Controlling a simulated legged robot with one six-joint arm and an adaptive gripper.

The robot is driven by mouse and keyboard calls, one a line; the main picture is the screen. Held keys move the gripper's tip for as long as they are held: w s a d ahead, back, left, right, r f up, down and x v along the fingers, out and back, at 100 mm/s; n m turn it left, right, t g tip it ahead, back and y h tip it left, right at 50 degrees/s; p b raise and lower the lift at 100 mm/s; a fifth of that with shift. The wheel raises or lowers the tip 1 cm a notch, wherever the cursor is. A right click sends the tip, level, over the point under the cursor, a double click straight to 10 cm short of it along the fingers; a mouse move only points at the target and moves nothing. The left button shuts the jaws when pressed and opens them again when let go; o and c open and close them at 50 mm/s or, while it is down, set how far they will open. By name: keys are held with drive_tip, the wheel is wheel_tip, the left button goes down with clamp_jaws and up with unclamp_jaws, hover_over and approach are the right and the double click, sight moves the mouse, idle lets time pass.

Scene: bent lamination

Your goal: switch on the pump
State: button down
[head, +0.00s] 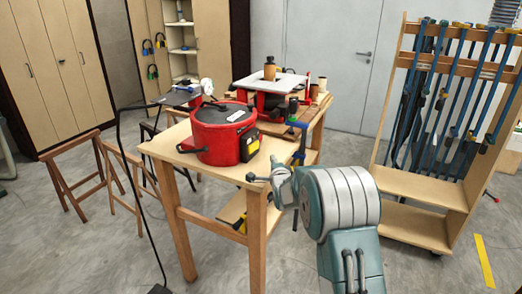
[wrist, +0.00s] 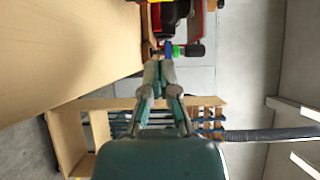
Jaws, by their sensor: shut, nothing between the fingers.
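In the wrist view my gripper's fingers (wrist: 159,72) are together and empty. Their tips point towards small blue and green parts and a red and black thing (wrist: 175,12) at the top.
A blue clamp (head: 298,145) is at the table's right edge. Behind stands another bench with a white-topped red machine (head: 270,82). A wooden rack of blue clamps (head: 450,100) stands at the right.

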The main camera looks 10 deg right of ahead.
sight(254, 147)
drive_tip(key=w, duration=0.5)
drive_tip(key=w+a, duration=0.2)
drive_tip(key=shift+w, duration=0.3)
drive_tip(key=shift+w+a, duration=0.35)
drive_tip(key=shift+a, duration=0.05)
drive_tip(key=shift+w+a, duration=0.15)
drive_tip(key=shift+w, duration=0.25)
drive_tip(key=shift+s, duration=0.1)
